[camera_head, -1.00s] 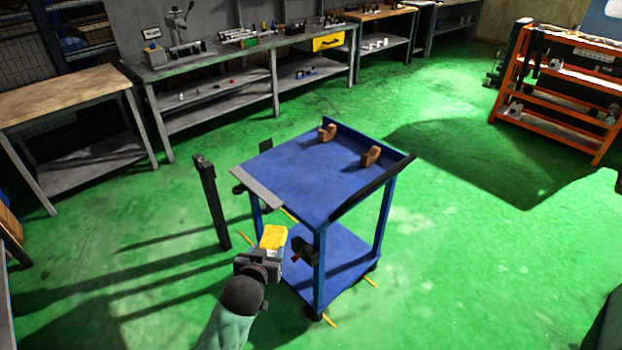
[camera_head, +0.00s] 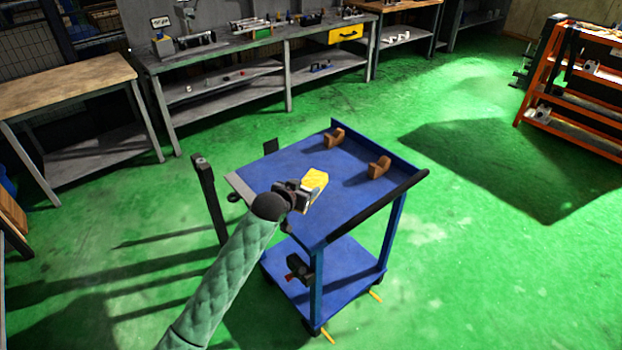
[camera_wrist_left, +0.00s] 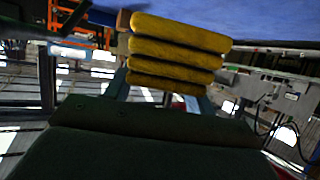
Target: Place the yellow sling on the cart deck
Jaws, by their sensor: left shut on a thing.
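The yellow sling (camera_head: 316,180) is a folded bundle held at the tip of my left gripper (camera_head: 301,192). In the left wrist view the sling (camera_wrist_left: 178,55) shows as stacked yellow folds between the fingers. The left gripper is shut on it. In the head view the sling appears over the blue cart deck (camera_head: 290,165), near its middle; I cannot tell whether it touches the deck. A strip of the blue deck (camera_wrist_left: 270,18) shows at the top of the wrist view. My right gripper is not in view.
Two brown wooden blocks (camera_head: 378,167) stand on the deck's far side. A black handle bar (camera_head: 380,209) runs along its right edge. A dark post (camera_head: 209,198) stands left of the cart. The deck's front right area is clear.

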